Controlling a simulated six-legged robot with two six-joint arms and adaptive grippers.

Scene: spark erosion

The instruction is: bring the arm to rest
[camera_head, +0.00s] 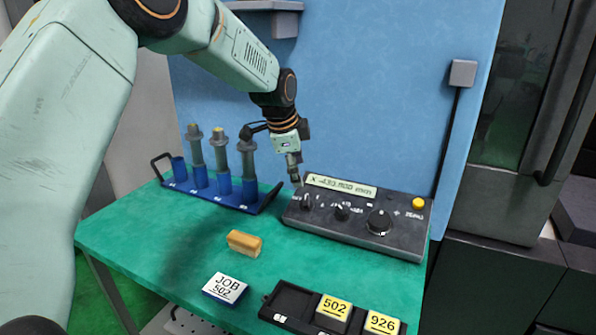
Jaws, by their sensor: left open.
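My left arm comes in from the left and reaches over the green table (180,240). My left gripper (295,178) hangs pointing down, just above the left end of a dark control box (350,232). It is open and holds nothing that I can see. Its fingertips are small and close to a small knob (306,201) on the box; whether they touch it I cannot tell. My right gripper is not in view.
A blue rack (215,193) with several grey-topped holders stands at the back left. A tan block (244,243) and a JOB 502 card (225,288) lie in front. A black tray (285,302) holds yellow blocks marked 502 (334,308) and 926 (382,323). A blue panel (390,90) stands behind.

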